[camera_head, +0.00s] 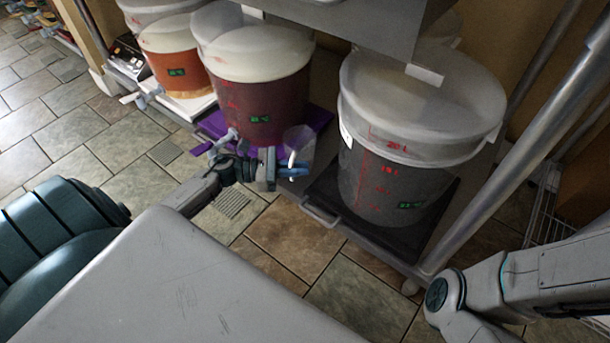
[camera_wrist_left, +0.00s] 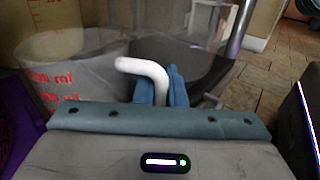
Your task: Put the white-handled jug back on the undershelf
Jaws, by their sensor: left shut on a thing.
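The small clear jug (camera_head: 303,139) with a white handle (camera_head: 291,159) is between the maroon bucket and the large grey bucket in the head view. In the left wrist view the jug (camera_wrist_left: 85,70) shows red ml marks, and its white bent handle (camera_wrist_left: 146,69) sits between the blue fingers. My left gripper (camera_head: 290,172) is shut on the handle. The jug looks upright. Whether its base touches anything is hidden. The undershelf (camera_head: 472,214) is the low grey shelf under the steel table. My right gripper is outside the view.
The maroon bucket (camera_head: 255,95) stands on a purple mat (camera_head: 317,119). The grey bucket (camera_head: 400,175) stands on a black tray (camera_head: 325,200) with a front handle. An orange bucket (camera_head: 176,68) is farther left. The steel table (camera_head: 370,30) overhangs them, with a slanting leg (camera_head: 510,140) at right.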

